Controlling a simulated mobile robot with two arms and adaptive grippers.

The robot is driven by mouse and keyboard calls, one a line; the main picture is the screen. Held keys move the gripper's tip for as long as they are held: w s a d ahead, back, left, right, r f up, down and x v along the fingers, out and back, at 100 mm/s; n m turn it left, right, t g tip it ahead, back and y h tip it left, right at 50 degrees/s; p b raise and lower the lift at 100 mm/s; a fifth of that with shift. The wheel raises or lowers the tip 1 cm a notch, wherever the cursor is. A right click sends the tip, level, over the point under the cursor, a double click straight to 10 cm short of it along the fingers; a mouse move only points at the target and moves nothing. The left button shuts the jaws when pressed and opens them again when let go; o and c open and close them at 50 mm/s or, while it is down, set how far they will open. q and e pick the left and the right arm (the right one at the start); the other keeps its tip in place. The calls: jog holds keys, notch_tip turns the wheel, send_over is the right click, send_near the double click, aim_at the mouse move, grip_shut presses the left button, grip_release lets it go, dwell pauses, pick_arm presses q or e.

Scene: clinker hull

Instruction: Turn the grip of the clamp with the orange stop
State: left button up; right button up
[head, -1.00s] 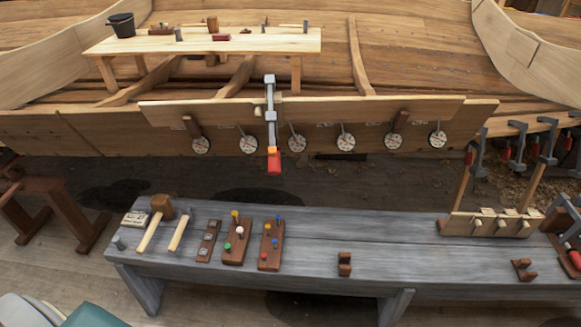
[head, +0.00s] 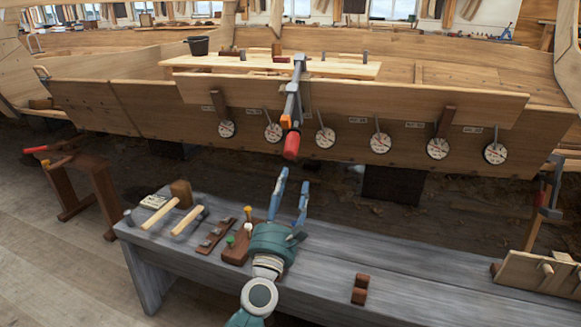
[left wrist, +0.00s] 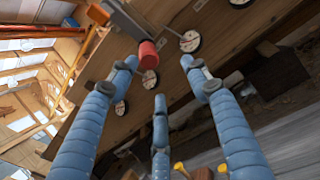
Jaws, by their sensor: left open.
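A grey bar clamp (head: 293,100) hangs on the upper plank of the wooden hull, with its bar pointing down. An orange stop (head: 286,122) sits low on its bar, and the red grip (head: 292,145) is at its lower end. The red grip also shows in the left wrist view (left wrist: 148,54), beyond the fingers. My left gripper (head: 293,179) is open and empty, with its blue fingers pointing up just below the red grip, apart from it in the head view. Its fingers also fill much of the left wrist view (left wrist: 160,66). My right gripper is out of view.
Round dials (head: 325,138) hang in a row along the hull on both sides of the clamp. A grey bench (head: 320,265) below carries mallets (head: 181,195), peg boards and a small brown block (head: 360,288). A dark gap lies between bench and hull.

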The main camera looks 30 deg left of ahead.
aim_at(289, 156)
pick_arm(q)
jog(key=w+a+r, duration=0.1)
jog(key=w, duration=0.1)
jog(key=w+a+r+n+p, duration=0.1)
jog(key=w+a+r, duration=0.1)
jog(key=w, duration=0.1)
jog(key=w+a+r+n+y, duration=0.1)
jog(key=w+a, duration=0.1)
jog(key=shift+w+r, duration=0.25)
jog(key=shift+w, duration=0.05)
jog(key=shift+w+a+r, duration=0.2)
jog(key=shift+w+r, duration=0.05)
jog(key=shift+w, duration=0.35)
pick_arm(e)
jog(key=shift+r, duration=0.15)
pick_arm(q)
jog(key=c, duration=1.1)
